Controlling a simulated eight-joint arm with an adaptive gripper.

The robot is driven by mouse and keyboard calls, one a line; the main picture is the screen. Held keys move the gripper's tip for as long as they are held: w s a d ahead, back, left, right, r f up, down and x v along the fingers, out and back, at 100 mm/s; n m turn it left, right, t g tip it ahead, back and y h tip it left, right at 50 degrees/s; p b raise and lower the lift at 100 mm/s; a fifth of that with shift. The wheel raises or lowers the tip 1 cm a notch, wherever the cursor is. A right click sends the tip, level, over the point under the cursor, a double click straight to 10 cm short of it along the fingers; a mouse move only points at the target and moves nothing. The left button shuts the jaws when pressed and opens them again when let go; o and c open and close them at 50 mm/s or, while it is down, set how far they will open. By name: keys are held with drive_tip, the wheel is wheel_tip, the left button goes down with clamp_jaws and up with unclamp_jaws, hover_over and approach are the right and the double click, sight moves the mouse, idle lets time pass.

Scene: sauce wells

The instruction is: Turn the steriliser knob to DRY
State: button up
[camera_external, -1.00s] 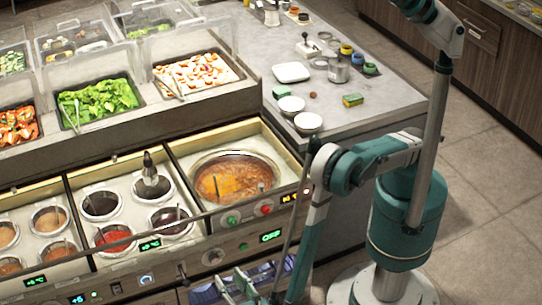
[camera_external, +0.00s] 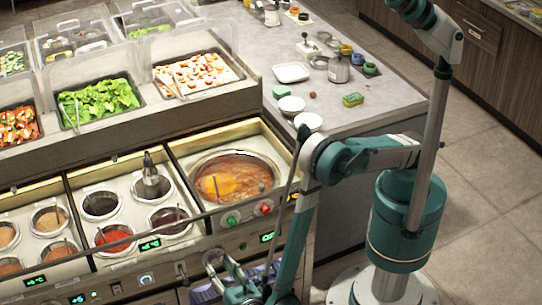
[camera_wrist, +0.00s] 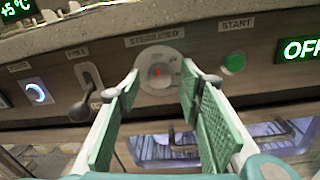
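The steriliser knob (camera_wrist: 155,78), a round pale dial with a small red mark, sits under the STERILISER label on the counter's front panel in the wrist view. The markings around it are too small to read. My gripper (camera_wrist: 160,84) is open, its two green-padded fingers on either side of the knob, with nothing visibly held. I cannot tell whether the fingertips touch the panel. In the external view my gripper (camera_external: 213,261) is at the front panel and covers the knob. A green display (camera_wrist: 301,50) right of the knob reads OFF.
A green START button (camera_wrist: 233,63) is close to the right finger. A black lever switch (camera_wrist: 88,90) and a blue-lit button (camera_wrist: 38,92) are left of the knob. Below is a compartment with a handle (camera_wrist: 184,140). The soup well (camera_external: 236,178) is above the panel.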

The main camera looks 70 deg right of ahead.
drive_tip(key=c, duration=0.9)
drive_tip(key=shift+m, duration=0.4)
drive_tip(key=m, duration=0.8)
drive_tip(key=shift+f+h, duration=0.1)
drive_tip(key=shift+h, duration=0.2)
drive_tip(key=m, duration=0.5)
drive_tip(key=shift+w+m, duration=0.1)
drive_tip(key=shift+m, duration=0.2)
drive_tip(key=m, duration=0.6)
drive_tip(key=shift+h, duration=0.3)
